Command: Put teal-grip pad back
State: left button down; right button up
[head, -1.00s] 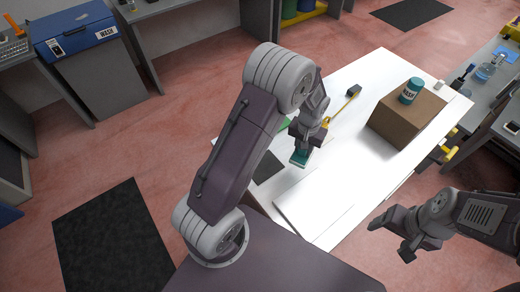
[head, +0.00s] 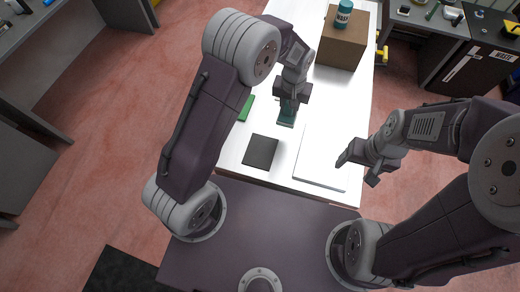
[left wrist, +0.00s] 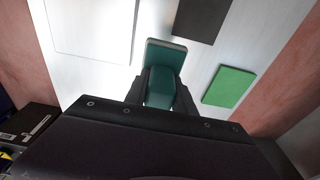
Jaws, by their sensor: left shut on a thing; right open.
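The teal-grip pad (head: 287,119) is in my left gripper (head: 290,112), over the white table (head: 232,158). In the left wrist view the pad (left wrist: 166,60) sits between the two dark fingers (left wrist: 161,90), which are shut on its grip; its flat end sticks out beyond them. I cannot tell whether its underside touches the table. A dark square (head: 260,151) lies on the table nearer to me; it also shows in the left wrist view (left wrist: 203,16). My right gripper (head: 358,172) is open and empty, by the table's right edge.
A green pad (head: 246,107) lies left of my left gripper, also seen in the left wrist view (left wrist: 229,87). A thin white panel (head: 318,165) lies to the right. A brown box (head: 342,45) with a teal-capped jar (head: 343,14) stands at the far end.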

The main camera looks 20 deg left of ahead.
pick_arm(q)
jog(key=shift+s+a, duration=0.15)
jog(key=shift+s, duration=0.05)
jog(key=s+a+f, duration=0.2)
jog(key=s, duration=0.1)
jog(key=s+a+f, duration=0.2)
jog(key=s, duration=0.1)
jog(key=s+a+f, duration=0.3)
jog(key=s, duration=0.1)
notch_tip(320, 180, down, 3)
jog(key=shift+f+b, duration=0.1)
jog(key=shift+b, duration=0.85)
jog(key=shift+f, duration=0.25)
jog(key=shift+w+r, duration=0.1)
jog(key=shift+w, duration=0.05)
jog(key=shift+f+b, duration=0.25)
jog(key=shift+b, duration=0.1)
jog(key=c, duration=1.1)
grip_release()
pick_arm(e)
jog(key=shift+s+a+f, duration=0.1)
jog(key=shift+a+f, duration=0.15)
jog(key=shift+f, duration=0.3)
jog(key=shift+s+a+f, duration=0.1)
jog(key=shift+a+f, duration=0.15)
jog(key=shift+f, duration=0.3)
